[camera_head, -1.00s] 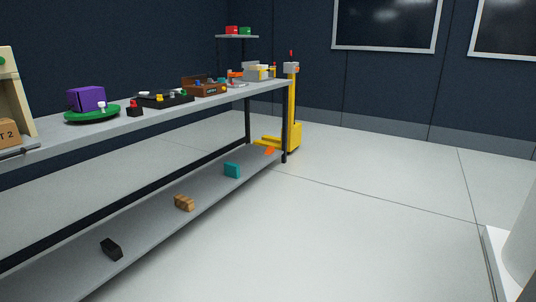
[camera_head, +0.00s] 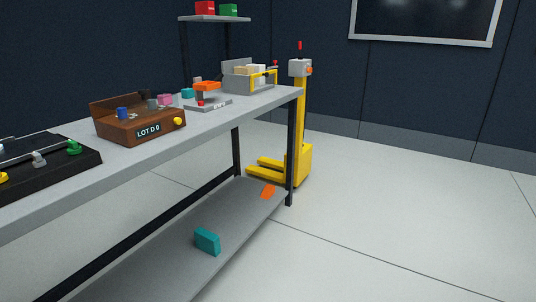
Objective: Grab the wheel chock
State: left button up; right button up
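A small orange piece (camera_head: 268,191) lies at the far end of the bench's lower shelf, close to the far right leg. It looks wedge-like and may be the wheel chock, but it is too small to be sure. A teal block (camera_head: 207,241) lies nearer on the same shelf, clearly apart from it. Neither of my grippers shows in the head view.
The long grey bench (camera_head: 230,123) runs along the left, with a brown box (camera_head: 140,127) and a black tray (camera_head: 45,166) on top. A yellow pallet stacker (camera_head: 301,128) stands past its far end. The floor (camera_head: 400,240) at the right is clear.

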aim_at(269, 189)
jog(key=i, duration=0.9)
jog(key=i+u, duration=0.1)
jog(key=u, duration=0.35)
jog(key=i+l+u, duration=0.75)
jog(key=l, duration=0.25)
